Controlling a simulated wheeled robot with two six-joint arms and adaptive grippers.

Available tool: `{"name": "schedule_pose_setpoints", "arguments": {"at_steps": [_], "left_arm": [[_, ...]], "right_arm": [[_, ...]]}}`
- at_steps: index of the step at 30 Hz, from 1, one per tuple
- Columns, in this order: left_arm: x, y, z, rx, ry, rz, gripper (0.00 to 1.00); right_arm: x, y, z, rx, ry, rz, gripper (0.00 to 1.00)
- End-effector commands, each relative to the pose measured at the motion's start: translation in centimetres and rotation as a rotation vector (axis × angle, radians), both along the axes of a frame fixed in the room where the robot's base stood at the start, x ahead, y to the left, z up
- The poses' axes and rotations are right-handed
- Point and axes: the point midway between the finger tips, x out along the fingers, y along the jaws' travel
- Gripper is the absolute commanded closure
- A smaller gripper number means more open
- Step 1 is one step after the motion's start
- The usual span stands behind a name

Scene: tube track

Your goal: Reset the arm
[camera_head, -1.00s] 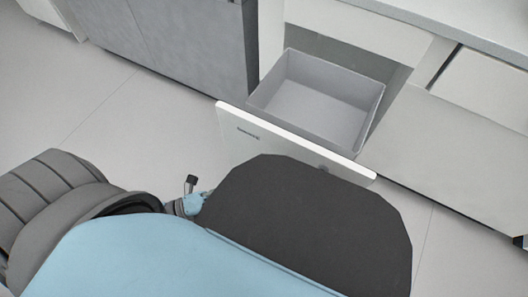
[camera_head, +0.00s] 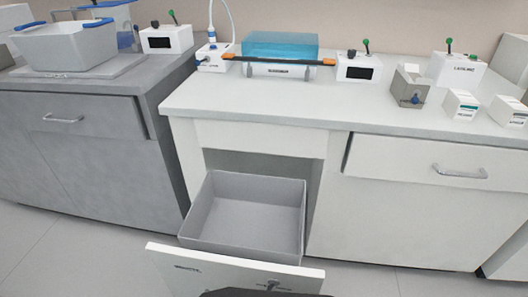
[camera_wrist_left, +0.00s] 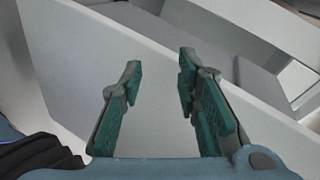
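My left gripper (camera_wrist_left: 160,75) shows in the left wrist view with its two green-padded fingers apart and nothing between them. A broad white panel (camera_wrist_left: 70,60), apparently the front of the open drawer, lies beyond the fingers. I cannot tell the distance between them. In the head view the drawer is pulled out, with an empty grey bin (camera_head: 245,215) behind its white front (camera_head: 215,270). A dark part of my own body shows at the bottom edge of the head view. Neither gripper shows in the head view, and my right gripper is in no view.
The white counter (camera_head: 210,95) carries a blue-lidded device (camera_head: 280,48), control boxes (camera_head: 360,67) and small cartons (camera_head: 460,104). A grey cabinet (camera_head: 75,135) with a grey basin (camera_head: 67,47) stands at the left. A shut drawer (camera_head: 410,163) is right of the open one. Floor shows at lower left.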

Motion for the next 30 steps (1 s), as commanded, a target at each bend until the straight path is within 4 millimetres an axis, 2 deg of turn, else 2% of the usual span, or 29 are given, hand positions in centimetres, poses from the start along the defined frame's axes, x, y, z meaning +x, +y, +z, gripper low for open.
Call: {"name": "schedule_pose_setpoints", "arguments": {"at_steps": [1, 3, 6, 8, 11, 12, 13, 14, 15, 20, 23, 27, 30], "left_arm": [[0.1, 1.6, -1.6, -0.070, 0.112, 0.161, 0.70], [-0.9, 3.6, -4.1, -0.185, 0.277, 0.398, 0.70], [-3.8, 4.2, -7.2, -0.351, 0.496, 0.707, 0.70], [-6.0, 3.4, -8.5, -0.446, 0.623, 0.871, 0.70], [-9.8, -0.4, -9.5, -0.600, 0.845, 1.094, 0.70], [-10.4, -2.9, -9.3, -0.662, 0.911, 1.122, 0.70], [-9.8, -4.7, -8.8, -0.712, 0.911, 1.110, 0.70], [-10.4, -4.9, -8.0, -0.707, 0.921, 1.116, 0.70], [-11.0, -4.4, -6.9, -0.692, 0.927, 1.124, 0.70], [-13.8, -3.7, -3.8, -0.662, 0.952, 1.146, 0.70], [-16.2, -3.3, -1.3, -0.639, 0.973, 1.161, 0.70], [-20.5, -2.7, 3.4, -0.605, 1.006, 1.182, 0.70], [-23.4, -2.4, 6.0, -0.585, 1.027, 1.193, 0.70]], "right_arm": [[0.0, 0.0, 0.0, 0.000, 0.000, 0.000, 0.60], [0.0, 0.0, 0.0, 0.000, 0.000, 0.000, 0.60], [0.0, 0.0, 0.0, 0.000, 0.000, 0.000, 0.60], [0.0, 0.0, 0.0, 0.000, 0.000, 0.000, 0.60], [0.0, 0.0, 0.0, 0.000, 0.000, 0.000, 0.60], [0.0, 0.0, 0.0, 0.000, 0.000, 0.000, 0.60], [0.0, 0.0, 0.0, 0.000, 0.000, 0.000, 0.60], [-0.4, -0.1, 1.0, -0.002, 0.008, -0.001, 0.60], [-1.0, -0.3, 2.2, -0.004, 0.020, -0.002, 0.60], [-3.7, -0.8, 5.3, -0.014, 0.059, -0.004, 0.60], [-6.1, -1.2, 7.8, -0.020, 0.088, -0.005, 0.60], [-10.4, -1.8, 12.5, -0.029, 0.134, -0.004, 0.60], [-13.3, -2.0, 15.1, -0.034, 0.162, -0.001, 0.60]]}}
